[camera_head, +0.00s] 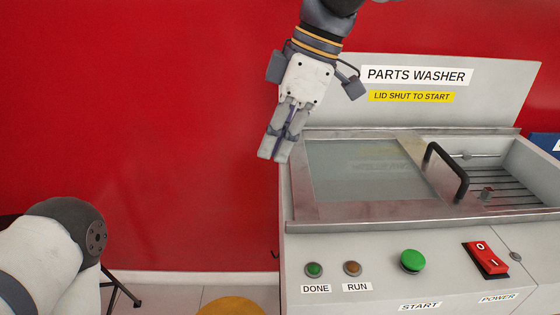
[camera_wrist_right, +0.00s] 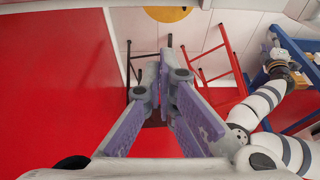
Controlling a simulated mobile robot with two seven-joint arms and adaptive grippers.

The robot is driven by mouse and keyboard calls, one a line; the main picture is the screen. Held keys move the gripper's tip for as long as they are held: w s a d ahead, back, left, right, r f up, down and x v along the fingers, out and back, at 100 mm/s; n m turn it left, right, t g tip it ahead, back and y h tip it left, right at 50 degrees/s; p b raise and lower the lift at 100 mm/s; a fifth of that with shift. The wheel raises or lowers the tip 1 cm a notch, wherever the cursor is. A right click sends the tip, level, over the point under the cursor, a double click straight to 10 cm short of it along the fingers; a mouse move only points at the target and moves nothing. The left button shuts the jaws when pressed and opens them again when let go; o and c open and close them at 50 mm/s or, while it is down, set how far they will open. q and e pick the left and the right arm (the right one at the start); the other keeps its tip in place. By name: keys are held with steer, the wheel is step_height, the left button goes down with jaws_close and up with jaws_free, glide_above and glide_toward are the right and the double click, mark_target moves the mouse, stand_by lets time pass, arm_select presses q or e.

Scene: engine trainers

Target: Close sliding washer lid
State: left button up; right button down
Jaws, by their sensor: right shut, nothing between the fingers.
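The parts washer (camera_head: 318,244) stands at the right in the head view. Its sliding lid (camera_head: 365,170) has a glass pane in a metal frame and a black bar handle (camera_head: 447,171) near its right edge. The lid lies over the left part of the tub. The right part is uncovered and shows a slatted rack (camera_head: 500,185). My right gripper (camera_head: 275,157) hangs by the washer's upper left corner, left of the lid and well away from the handle. Its fingers are together and empty, also in the right wrist view (camera_wrist_right: 167,62).
The front panel carries a green start button (camera_head: 412,261), a red power switch (camera_head: 485,260) and two small lamps. A sign board (camera_head: 500,95) rises behind the tub. A red wall (camera_head: 140,120) stands behind. A yellow round thing (camera_head: 230,306) shows low, left of the washer.

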steer(key=s+x, duration=0.2)
steer(key=x, duration=0.8)
arm_select(q)
steer(key=shift+s+r, duration=0.3)
steer(key=shift+r, duration=0.05)
arm_select(e)
steer(key=d, duration=0.4)
steer(key=shift+w+r, duration=0.3)
